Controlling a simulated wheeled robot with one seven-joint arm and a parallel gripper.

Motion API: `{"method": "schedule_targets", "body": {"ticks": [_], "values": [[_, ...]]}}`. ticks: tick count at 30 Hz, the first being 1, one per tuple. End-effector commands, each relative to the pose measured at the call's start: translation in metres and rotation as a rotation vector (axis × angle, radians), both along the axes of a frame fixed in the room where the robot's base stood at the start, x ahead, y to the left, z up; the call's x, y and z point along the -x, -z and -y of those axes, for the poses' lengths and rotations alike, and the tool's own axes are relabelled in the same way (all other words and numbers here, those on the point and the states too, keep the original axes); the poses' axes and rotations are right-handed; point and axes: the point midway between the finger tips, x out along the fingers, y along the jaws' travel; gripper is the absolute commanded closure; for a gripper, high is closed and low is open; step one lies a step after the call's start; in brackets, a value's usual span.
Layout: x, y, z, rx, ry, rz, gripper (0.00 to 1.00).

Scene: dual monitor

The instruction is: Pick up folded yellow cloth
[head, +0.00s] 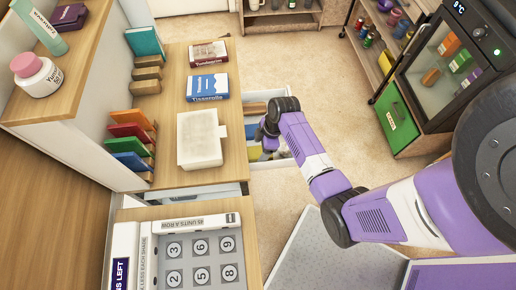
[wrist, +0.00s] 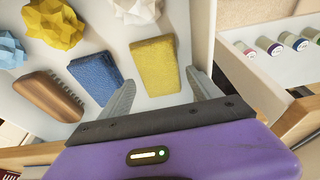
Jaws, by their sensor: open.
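The folded yellow cloth (wrist: 156,66) lies on the white drawer floor in the wrist view, a flat rectangle standing slightly on end in the picture. My gripper (wrist: 160,78) is open and empty, with one finger on each side of the cloth's near end. I cannot tell how far the fingertips are above the drawer floor. In the head view my gripper (head: 268,138) reaches into the open drawer, and the arm hides most of what lies there.
A folded blue cloth (wrist: 95,72) lies just left of the left finger, with a brown brush (wrist: 52,95) beyond it. Crumpled yellow (wrist: 54,22) and white (wrist: 134,10) pieces lie farther back. The drawer wall (wrist: 205,40) is close on the right.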

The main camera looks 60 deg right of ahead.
Motion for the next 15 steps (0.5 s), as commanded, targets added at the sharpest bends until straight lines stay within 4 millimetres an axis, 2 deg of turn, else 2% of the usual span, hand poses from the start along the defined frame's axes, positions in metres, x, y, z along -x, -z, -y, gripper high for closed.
{"method": "schedule_targets", "body": {"ticks": [4, 12, 15], "values": [[-0.003, 0.014, -0.002, 0.0, 0.0, 0.0, 0.27], [-0.004, 0.016, -0.003, 0.001, 0.0, 0.001, 0.27], [-0.004, 0.016, -0.003, 0.001, 0.0, 0.001, 0.47]]}}
